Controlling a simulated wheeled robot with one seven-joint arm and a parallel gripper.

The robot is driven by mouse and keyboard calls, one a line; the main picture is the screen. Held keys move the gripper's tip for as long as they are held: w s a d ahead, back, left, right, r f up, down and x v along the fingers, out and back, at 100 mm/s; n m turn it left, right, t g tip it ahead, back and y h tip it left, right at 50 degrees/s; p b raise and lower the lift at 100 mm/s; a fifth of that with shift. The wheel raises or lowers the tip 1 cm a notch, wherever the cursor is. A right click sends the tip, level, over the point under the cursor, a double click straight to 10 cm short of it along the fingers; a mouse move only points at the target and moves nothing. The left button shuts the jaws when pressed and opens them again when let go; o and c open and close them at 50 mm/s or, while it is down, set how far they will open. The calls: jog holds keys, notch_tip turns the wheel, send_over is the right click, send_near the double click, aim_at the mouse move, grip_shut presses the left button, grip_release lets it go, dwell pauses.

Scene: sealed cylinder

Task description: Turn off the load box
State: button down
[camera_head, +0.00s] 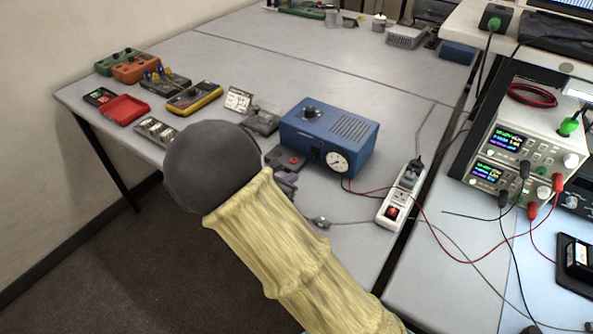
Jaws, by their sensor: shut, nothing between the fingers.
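A blue box (327,138), which looks like the load box, stands on the grey table right of centre. It has a black knob (311,113) on top, vent slots, and a round white dial (336,161) on its front. Beside its front left corner is a small dark unit with a red spot (292,160); I cannot tell whether they are joined. My arm, a grey ball joint and yellow sleeve, fills the lower middle in front of the box. I cannot make out my gripper; the arm may hide it. Small grey and purple parts beside the sleeve are unclear.
A white power strip (398,200) with a red switch and a black plug lies right of the box. Red and black wires run to bench supplies (518,150) on the right.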

jog(key=s+a, duration=0.3)
jog(key=shift+s+a+r, duration=0.15)
jog(key=shift+s+r, duration=0.15)
jog(key=shift+s, duration=0.1)
